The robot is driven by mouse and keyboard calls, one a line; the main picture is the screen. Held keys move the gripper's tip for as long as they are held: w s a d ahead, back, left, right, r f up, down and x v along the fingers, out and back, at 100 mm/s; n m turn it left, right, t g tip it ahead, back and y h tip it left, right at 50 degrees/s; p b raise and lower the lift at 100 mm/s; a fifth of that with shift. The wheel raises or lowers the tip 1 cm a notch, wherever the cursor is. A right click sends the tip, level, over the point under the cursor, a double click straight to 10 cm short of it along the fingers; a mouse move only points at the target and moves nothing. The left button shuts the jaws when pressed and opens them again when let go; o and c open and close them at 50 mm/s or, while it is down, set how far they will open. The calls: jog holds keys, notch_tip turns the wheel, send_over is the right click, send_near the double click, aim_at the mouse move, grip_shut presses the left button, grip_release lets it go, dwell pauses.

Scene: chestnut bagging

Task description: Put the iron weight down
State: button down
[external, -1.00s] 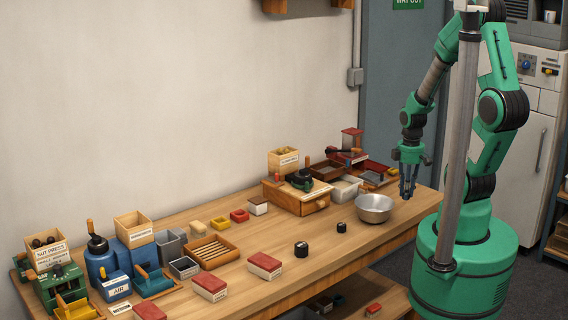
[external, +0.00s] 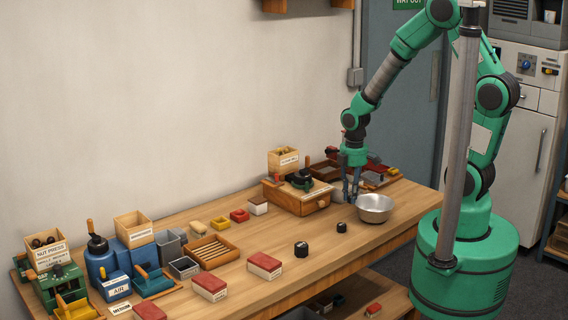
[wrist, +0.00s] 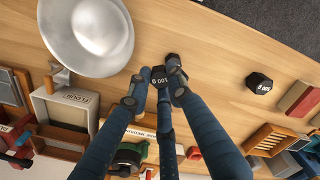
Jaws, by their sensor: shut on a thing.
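In the external view my gripper (external: 351,198) points down over the bench, just left of the steel bowl (external: 375,208). The held weight is hard to make out there behind the fingers. A small black weight (external: 341,227) and a larger black one (external: 301,249) stand on the bench. In the wrist view the small weight (wrist: 173,60) is partly hidden by a fingertip; the larger one (wrist: 259,83) shows clear.
The bowl (wrist: 85,35) lies close to the fingers in the wrist view. A wooden box with a dark device (external: 295,195) stands behind my gripper. Red-topped boxes (external: 265,265) lie left of the weights. Bare bench (external: 330,258) surrounds the two standing weights.

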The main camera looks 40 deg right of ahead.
jog(key=w+a+n, duration=0.2)
jog(key=a+n, duration=0.1)
jog(key=a, duration=1)
notch_tip(320, 180, down, 6)
jog(key=shift+r+p, duration=0.25)
jog(key=shift+p, duration=0.05)
jog(key=shift+f, duration=0.15)
jog(key=shift+w, duration=0.1)
jog(key=b, duration=0.1)
send_over(280, 229)
jog(key=shift+f, duration=0.7)
jog(key=shift+f+b, duration=0.3)
jog(key=shift+f, duration=1.45)
jog(key=shift+f, duration=0.1)
